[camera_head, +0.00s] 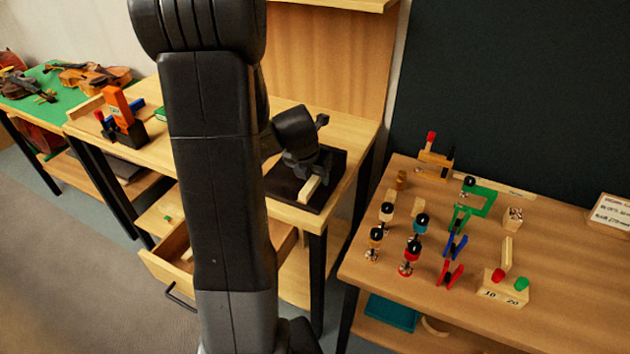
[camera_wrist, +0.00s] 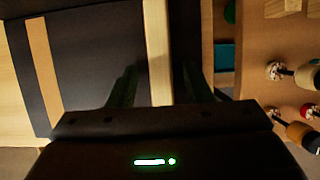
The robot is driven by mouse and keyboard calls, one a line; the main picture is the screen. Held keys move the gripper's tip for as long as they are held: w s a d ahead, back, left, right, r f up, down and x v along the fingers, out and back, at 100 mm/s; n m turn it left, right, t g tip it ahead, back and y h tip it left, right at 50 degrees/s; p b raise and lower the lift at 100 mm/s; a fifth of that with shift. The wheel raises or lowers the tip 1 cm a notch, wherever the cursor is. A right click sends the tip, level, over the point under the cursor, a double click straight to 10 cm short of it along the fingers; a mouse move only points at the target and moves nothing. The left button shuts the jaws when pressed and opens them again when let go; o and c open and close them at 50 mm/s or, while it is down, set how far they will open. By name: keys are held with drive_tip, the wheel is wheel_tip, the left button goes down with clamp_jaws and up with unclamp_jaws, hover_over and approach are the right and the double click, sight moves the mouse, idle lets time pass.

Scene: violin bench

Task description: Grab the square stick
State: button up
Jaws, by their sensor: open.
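A pale wooden square stick (camera_wrist: 158,45) runs up the middle of the wrist view, over the black mat (camera_wrist: 105,45). My gripper (camera_wrist: 158,88) is open, with one dark finger on each side of the stick. I cannot tell whether the fingers touch it. In the head view the stick (camera_head: 310,189) shows just below my gripper (camera_head: 305,172), on the black mat (camera_head: 330,178) on the middle bench. My gripper hides part of the stick. A thinner, browner strip (camera_wrist: 42,65) lies on the mat to the left in the wrist view.
The bench has an open drawer (camera_head: 185,265) at its front. An orange and black tool (camera_head: 122,118) stands at the left of the bench. Violins (camera_head: 92,76) lie on a green surface.

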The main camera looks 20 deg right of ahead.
drive_tip(key=shift+c, duration=0.4)
clamp_jaws()
drive_tip(key=shift+r, duration=0.1)
